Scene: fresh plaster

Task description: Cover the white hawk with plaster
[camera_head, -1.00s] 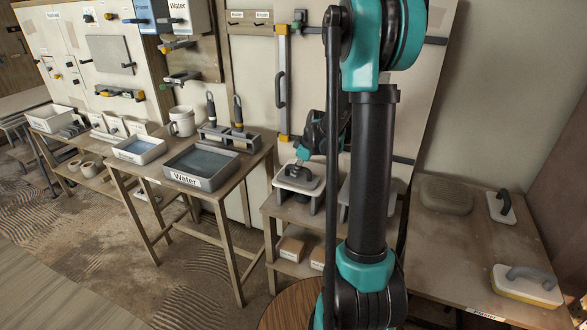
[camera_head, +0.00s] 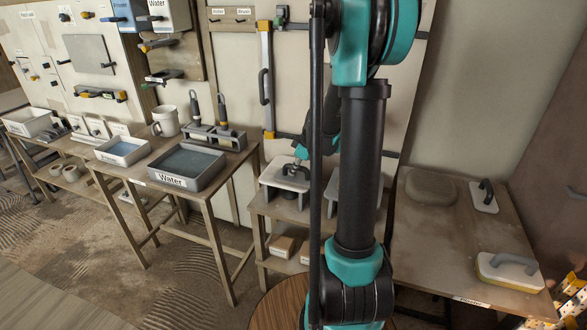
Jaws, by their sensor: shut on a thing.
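A pale, flat board, which looks like the white hawk (camera_head: 272,174), lies level on a grey stand on the low wooden table in the middle. My gripper (camera_head: 291,171) is down at its top and appears shut on a dark part there, seemingly its handle. The contact is small and dark, and the fingertips are hard to make out. A second pale board (camera_head: 333,187) beside it is partly hidden by my arm. A grey-brown mound, probably plaster (camera_head: 430,186), lies on the right table (camera_head: 440,236), which has a label at its front edge.
The left table holds a water tray (camera_head: 218,169), a white mug (camera_head: 165,121) and a tool rack. A round wooden top (camera_head: 268,312) is close in front.

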